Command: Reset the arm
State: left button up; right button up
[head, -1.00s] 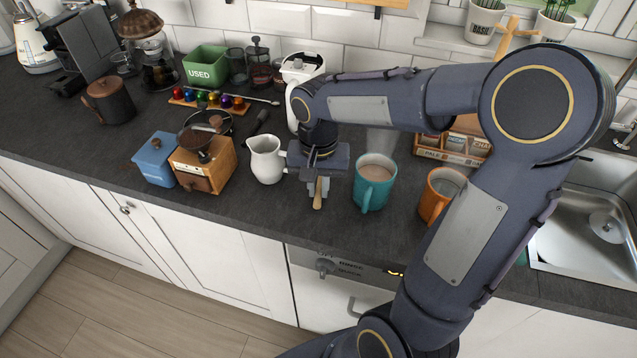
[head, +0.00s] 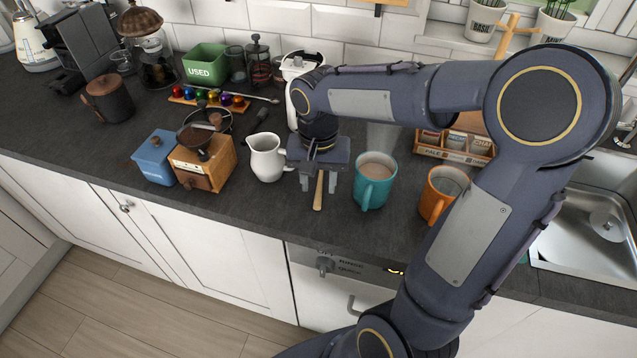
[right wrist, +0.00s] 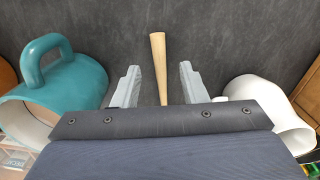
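My right gripper (head: 317,186) is over the worktop between the white pitcher (head: 266,157) and the teal mug (head: 374,181). Its two fingers are spread apart. A wooden handle (head: 319,192) lies on the worktop below and between the fingers. In the right wrist view the fingers (right wrist: 158,88) stand apart on either side of the wooden handle (right wrist: 159,65), with a gap on each side and no contact. The handle's far end is hidden behind the gripper body. My left gripper is not in view.
An orange mug (head: 440,195) stands right of the teal mug, near the sink (head: 590,235). A wooden coffee grinder (head: 205,163) and a blue box (head: 155,158) stand to the left. A wooden tea box (head: 455,146) is behind my arm. The worktop's front strip is clear.

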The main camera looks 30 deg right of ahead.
notch_tip(320, 180, up, 6)
jog(key=r, duration=0.1)
jog(key=s+a+f+n+t+y, duration=0.2)
jog(key=s+n+t, duration=0.1)
jog(key=s, duration=0.4)
jog(key=s+a+f+n+t+y, duration=0.1)
jog(key=s+a+n+t, duration=0.1)
jog(key=s, duration=0.5)
jog(key=shift+s+a+f+n+t+y, duration=0.4)
jog(key=shift+a+n, duration=0.1)
jog(key=shift+a, duration=0.35)
jog(key=shift+r, duration=0.1)
dwell(0.8)
